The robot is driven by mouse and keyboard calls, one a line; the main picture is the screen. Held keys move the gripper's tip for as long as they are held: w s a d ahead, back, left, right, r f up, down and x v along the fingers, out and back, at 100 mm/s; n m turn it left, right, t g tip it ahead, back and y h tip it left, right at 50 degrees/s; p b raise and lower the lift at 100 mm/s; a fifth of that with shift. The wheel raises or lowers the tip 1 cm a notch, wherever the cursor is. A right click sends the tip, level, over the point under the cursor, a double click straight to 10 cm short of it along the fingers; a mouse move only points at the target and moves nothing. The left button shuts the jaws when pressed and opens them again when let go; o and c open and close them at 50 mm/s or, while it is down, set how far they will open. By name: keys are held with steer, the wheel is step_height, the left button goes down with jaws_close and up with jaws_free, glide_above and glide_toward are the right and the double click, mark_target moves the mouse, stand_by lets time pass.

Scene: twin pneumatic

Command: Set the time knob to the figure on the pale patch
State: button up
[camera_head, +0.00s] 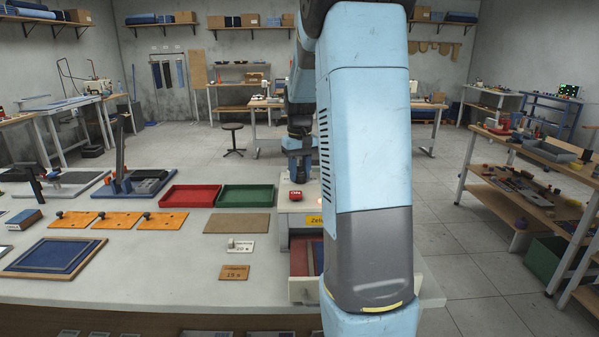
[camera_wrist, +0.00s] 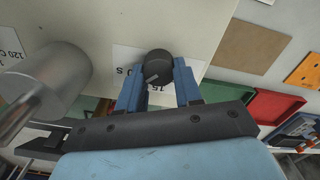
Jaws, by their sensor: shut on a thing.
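The dark round time knob (camera_wrist: 158,66) is in the wrist view, with a pale line on its face. My gripper (camera_wrist: 158,80) has its two blue fingers shut on it, one on each side. A white dial label (camera_wrist: 127,58) lies behind the knob; "0 S" and part of "15" show, the rest is covered. In the head view, the pale patch (camera_head: 240,249) lies on the table with a small light cylinder on it; its figure seems to read 20 s. A brown patch (camera_head: 234,272) in front of it seems to read 15 s. The knob is hidden there.
The machine (camera_head: 299,207) has a red button (camera_head: 296,195) and is partly behind my arm. A metal cylinder (camera_wrist: 48,80) stands left of the knob, near a "120 C" label (camera_wrist: 12,45). Red (camera_head: 190,196) and green (camera_head: 246,197) trays lie left of the machine.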

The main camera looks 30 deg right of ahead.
mark_target(300, 173)
steer(key=shift+m, duration=1.5)
steer(key=o, duration=1)
steer(key=shift+o, duration=0.2)
step_height(300, 173, up, 14)
steer(key=shift+f, duration=0.15)
